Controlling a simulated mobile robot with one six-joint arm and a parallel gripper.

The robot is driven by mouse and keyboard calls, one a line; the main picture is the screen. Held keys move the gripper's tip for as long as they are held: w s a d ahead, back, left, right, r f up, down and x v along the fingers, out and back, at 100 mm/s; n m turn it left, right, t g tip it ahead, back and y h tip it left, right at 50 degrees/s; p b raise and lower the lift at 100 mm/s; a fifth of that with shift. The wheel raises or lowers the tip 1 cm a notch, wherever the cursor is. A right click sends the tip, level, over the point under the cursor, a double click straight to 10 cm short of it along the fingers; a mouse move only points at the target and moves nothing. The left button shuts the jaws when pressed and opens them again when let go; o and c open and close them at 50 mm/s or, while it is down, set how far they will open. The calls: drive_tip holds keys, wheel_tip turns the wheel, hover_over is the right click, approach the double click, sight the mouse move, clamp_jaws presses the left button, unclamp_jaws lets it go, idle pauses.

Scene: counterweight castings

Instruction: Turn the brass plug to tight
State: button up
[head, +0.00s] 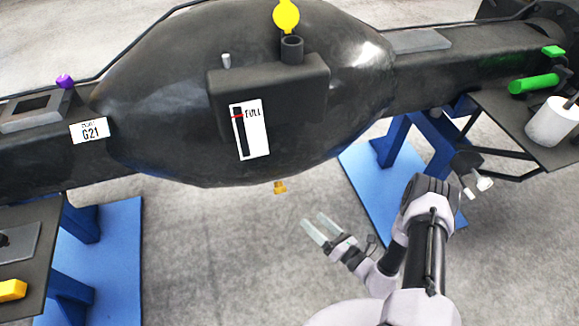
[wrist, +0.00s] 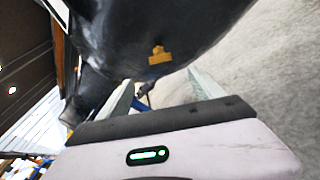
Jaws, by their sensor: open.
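The brass plug (head: 279,187) sits at the underside of the big dark casting (head: 180,95). In the wrist view the plug (wrist: 159,55) shows as a small yellow-brass block with a raised stub, against the dark curved surface. My gripper (head: 314,228) is open and empty, below and to the right of the plug in the head view. In the wrist view its two fingers (wrist: 163,88) point toward the casting, with the plug beyond the tips and roughly between them. The fingers do not touch the plug. How tight the plug is, I cannot tell.
A gauge marked FULL (head: 250,130) is on the casting's front, below a filler neck (head: 292,50) with a yellow cap (head: 286,16). Blue stands (head: 385,165) hold the casting. A side shelf at right carries a white cup (head: 552,122) and a green cylinder (head: 534,84). The floor below the plug is clear.

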sight(281, 190)
drive_tip(key=b+x, duration=0.4)
drive_tip(key=x, duration=1.2)
drive_tip(key=shift+w+a+f, duration=0.1)
drive_tip(key=shift+w+a, duration=0.1)
drive_tip(key=shift+a, duration=0.2)
drive_tip(key=c, duration=1.4)
drive_tip(key=shift+f+b, duration=0.1)
drive_tip(key=shift+b, duration=0.25)
